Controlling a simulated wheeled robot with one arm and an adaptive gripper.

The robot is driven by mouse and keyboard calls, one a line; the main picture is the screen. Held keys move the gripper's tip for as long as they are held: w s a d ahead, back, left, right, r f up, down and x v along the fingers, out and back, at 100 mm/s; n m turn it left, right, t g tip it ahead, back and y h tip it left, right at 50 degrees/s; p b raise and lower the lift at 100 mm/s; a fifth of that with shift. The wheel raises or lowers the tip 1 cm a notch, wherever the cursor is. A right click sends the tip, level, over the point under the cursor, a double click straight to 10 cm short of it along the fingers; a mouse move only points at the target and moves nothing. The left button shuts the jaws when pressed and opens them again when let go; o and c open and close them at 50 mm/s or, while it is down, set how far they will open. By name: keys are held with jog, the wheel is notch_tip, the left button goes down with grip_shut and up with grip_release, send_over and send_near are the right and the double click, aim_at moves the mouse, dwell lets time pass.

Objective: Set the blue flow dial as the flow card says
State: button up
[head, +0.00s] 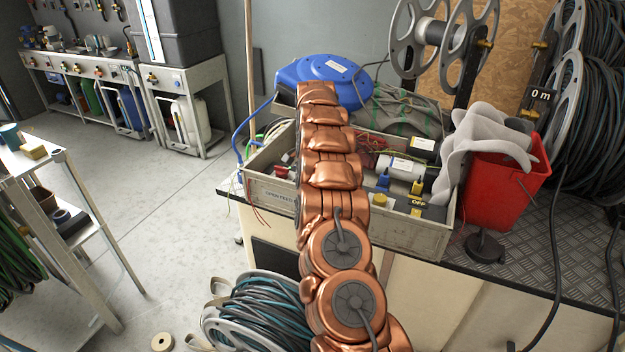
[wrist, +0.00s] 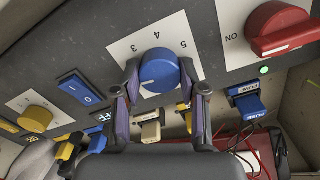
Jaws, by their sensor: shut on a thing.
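The blue flow dial (wrist: 159,72) is on a white scale plate in the wrist view. The figures 3, 4 and 5 show around its far side; the rest of the scale is hidden. I cannot tell for sure which figure the dial points at. My gripper (wrist: 160,76) has one finger on each side of the dial and is shut on it. In the head view my arm hides the gripper and the dial. I cannot make out a flow card in either view.
Beside the dial are a blue rocker switch (wrist: 79,87), a yellow knob (wrist: 35,118) and a red knob (wrist: 280,32) marked ON. A green light (wrist: 264,70) is lit. Several plugs sit below. The open crate (head: 269,191) stands near a red bucket (head: 502,178).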

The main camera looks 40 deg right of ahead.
jog(key=shift+w+r+m, duration=0.1)
jog(key=shift+m, duration=0.2)
jog(key=o, duration=1.1)
jog(key=shift+o, duration=0.2)
jog(key=shift+r, duration=3.7)
